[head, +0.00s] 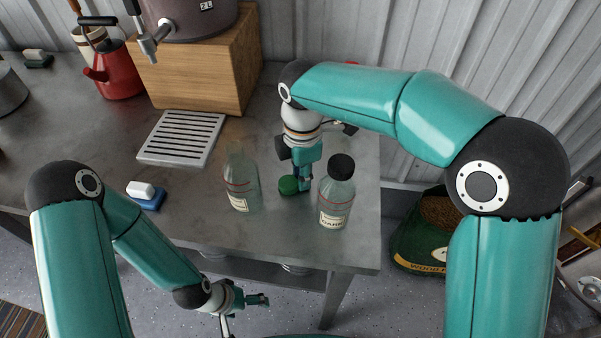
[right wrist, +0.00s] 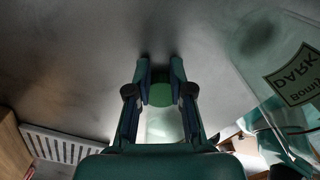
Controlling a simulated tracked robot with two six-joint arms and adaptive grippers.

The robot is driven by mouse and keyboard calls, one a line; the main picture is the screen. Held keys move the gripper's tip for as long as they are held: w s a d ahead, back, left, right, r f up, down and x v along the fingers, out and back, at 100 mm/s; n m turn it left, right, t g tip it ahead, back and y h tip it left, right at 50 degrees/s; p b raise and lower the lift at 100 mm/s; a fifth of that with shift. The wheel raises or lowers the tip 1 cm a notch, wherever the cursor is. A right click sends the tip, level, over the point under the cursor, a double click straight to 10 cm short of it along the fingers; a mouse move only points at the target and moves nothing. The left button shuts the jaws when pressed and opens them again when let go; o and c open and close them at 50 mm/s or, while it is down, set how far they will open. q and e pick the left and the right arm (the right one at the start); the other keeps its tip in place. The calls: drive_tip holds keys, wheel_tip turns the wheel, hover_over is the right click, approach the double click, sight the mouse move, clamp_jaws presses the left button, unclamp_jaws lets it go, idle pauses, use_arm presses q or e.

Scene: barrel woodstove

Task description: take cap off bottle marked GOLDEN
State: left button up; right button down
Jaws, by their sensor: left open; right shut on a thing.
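A clear bottle (head: 241,182) with a pale label stands upright on the metal table, its mouth showing no cap. Its label is too small to read. My right gripper (head: 298,186) is right of it, fingers pointing down, shut on a green cap (head: 287,186). The cap shows between the fingertips in the right wrist view (right wrist: 160,94), at or just above the tabletop; I cannot tell whether it touches. A second bottle (head: 337,197), labelled DARK, with a black cap, stands right of my right gripper. My left gripper (head: 258,300) is open and empty, low before the table's front edge.
A slatted white drip tray (head: 182,137) and a blue-and-white sponge (head: 147,195) lie left of the bottles. Behind stand a wooden box (head: 205,70) with an urn and a red kettle (head: 113,74). The front tabletop (head: 290,235) is clear.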

drive_tip(key=c, duration=1)
unclamp_jaws()
drive_tip(key=shift+f, duration=0.1)
wheel_tip(320, 180, up, 12)
drive_tip(key=shift+r+p, duration=0.1)
drive_tip(key=shift+p, duration=0.65)
